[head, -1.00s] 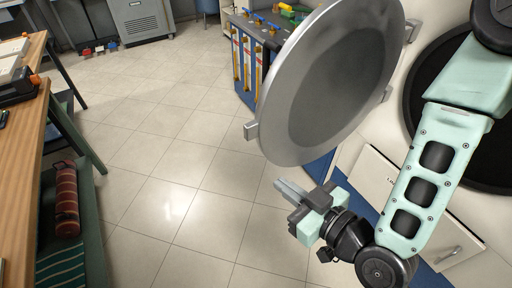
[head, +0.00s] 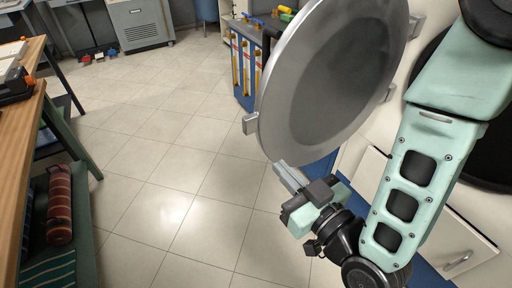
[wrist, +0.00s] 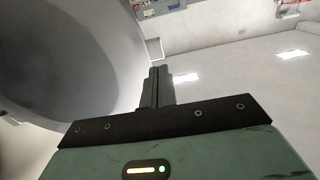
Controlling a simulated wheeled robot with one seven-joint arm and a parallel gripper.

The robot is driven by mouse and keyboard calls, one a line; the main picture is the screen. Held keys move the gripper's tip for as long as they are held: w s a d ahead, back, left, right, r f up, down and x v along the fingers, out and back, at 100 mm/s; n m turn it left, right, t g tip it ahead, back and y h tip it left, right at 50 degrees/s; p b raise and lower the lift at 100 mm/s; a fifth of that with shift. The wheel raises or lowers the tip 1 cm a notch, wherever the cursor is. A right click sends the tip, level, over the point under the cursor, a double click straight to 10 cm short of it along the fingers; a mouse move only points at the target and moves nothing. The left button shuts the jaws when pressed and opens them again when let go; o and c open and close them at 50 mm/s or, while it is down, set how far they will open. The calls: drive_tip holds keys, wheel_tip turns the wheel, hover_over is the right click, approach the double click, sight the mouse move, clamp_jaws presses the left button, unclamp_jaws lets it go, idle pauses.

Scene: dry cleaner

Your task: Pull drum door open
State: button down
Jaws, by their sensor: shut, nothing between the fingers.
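The round grey drum door (head: 335,80) stands swung open from the machine, in the upper middle of the head view. A small metal handle (head: 250,124) sticks out of its left rim. My gripper (head: 287,176) is shut and empty, just below the door's lower rim. It does not hold the handle; whether it touches the rim I cannot tell. In the wrist view the door (wrist: 70,60) fills the upper left, with my shut fingers (wrist: 156,88) at its right edge. The dark drum opening (head: 492,150) is partly hidden behind my arm.
A wooden table (head: 22,140) stands at the left, with a rolled striped textile (head: 60,205) on a lower shelf. A blue-sided bench (head: 243,70) stands behind the door. A drawer front (head: 455,240) is at the lower right. The tiled floor (head: 150,190) between is clear.

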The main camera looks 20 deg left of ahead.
sight(248, 133)
drive_tip(key=p+x, duration=0.3)
drive_tip(key=x, duration=0.6)
drive_tip(key=shift+d+r, duration=0.1)
drive_tip(key=shift+r, duration=0.05)
drive_tip(key=shift+w+a, duration=0.5)
drive_tip(key=shift+a, duration=0.05)
drive_tip(key=shift+w+a+f, duration=0.2)
drive_tip(key=shift+a+f, duration=0.05)
drive_tip(key=shift+a, duration=0.1)
drive_tip(key=w+a+m+t+h+b, duration=0.2)
drive_tip(key=w+a+t+h+b, duration=0.1)
drive_tip(key=w+a, duration=0.5)
drive_tip(key=shift+w+a+m+b, duration=0.4)
drive_tip(key=shift+a+b, duration=0.15)
drive_tip(key=shift+a, duration=0.65)
